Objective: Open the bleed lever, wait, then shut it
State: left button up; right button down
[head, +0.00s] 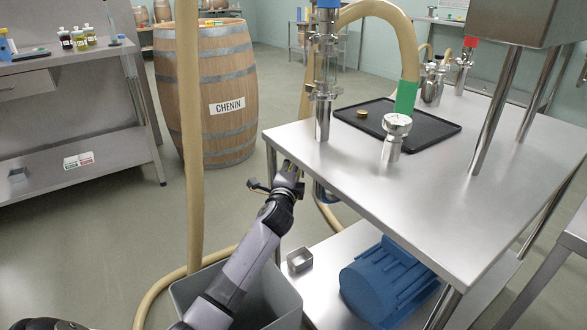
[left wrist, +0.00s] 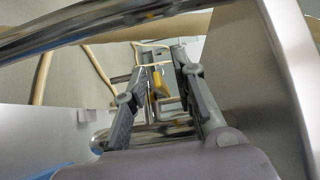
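My left gripper (head: 287,176) reaches in from the lower left, at the near left edge of the steel table (head: 455,185). In the left wrist view its two fingers (left wrist: 163,72) are apart. A small yellow piece (left wrist: 158,84) shows in the gap between them, apparently clear of both fingers. It may be the bleed lever's handle, but its shape is too small to be sure. In the head view I cannot make out the lever; the gripper and table edge cover that spot. My right gripper is in neither view.
A blue motor (head: 388,283) sits on the lower shelf. A tan hose (head: 190,130) hangs in front of the barrel (head: 230,120). A black tray (head: 425,133) lies on the table.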

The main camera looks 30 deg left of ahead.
pick_arm(q)
grip_shut()
dwell(0.8)
